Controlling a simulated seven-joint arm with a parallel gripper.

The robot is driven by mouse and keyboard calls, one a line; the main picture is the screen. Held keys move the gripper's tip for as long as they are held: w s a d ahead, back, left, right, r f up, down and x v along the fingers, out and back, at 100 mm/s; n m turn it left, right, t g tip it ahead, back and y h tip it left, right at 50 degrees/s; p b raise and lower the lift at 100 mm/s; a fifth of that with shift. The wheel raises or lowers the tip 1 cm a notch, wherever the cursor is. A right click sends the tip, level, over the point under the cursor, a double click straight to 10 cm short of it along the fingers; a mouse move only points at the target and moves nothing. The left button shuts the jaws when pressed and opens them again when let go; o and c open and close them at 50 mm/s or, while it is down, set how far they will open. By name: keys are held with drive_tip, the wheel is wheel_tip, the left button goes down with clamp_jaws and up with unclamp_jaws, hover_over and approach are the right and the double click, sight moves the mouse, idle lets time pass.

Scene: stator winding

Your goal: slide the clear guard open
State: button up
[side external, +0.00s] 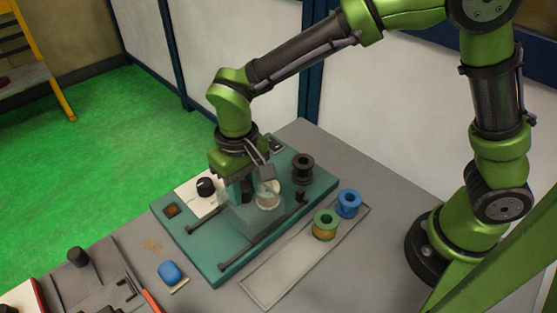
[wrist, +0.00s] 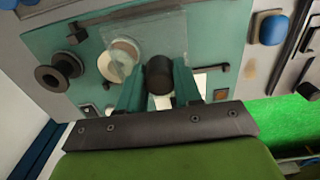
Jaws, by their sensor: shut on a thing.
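The clear guard (side external: 238,215) is a see-through panel on the teal base plate (side external: 217,262), near the pale round stator (side external: 268,200). In the wrist view the guard (wrist: 160,42) overlaps part of the stator (wrist: 118,60). My gripper (side external: 245,190) is low over the plate. In the wrist view its two teal fingers (wrist: 158,88) are shut on a black round handle (wrist: 159,72) at the guard's near edge. The fingers and wrist hide the lower part of the handle and some of the plate.
Dark rails (side external: 250,248) run along the plate. A black knob (side external: 205,187) stands on a white panel. A dark spool (side external: 302,168) stands at the back right. A blue block (side external: 170,272) lies front left.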

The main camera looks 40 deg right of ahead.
drive_tip(key=shift+a, duration=2.8)
drive_tip(key=o, duration=0.8)
drive_tip(key=shift+c, duration=0.2)
drive_tip(key=shift+r, duration=3)
drive_tip(key=s+d+r+m+t, duration=0.1)
drive_tip(key=s+d+r+t, duration=0.1)
drive_tip(key=d, duration=0.6)
drive_tip(key=s+d+r+m+t+y, duration=0.1)
drive_tip(key=s+d+r+t, duration=0.1)
drive_tip(key=s+d, duration=0.3)
drive_tip(key=s+d+r+m+t+y, duration=0.1)
drive_tip(key=s+d+r+m+t, duration=0.1)
drive_tip(key=d, duration=1.1)
wheel_tip(320, 180, up, 2)
drive_tip(key=shift+s+d+r+t, duration=0.2)
drive_tip(key=shift+s+t, duration=0.4)
drive_tip(key=shift+s, duration=0.25)
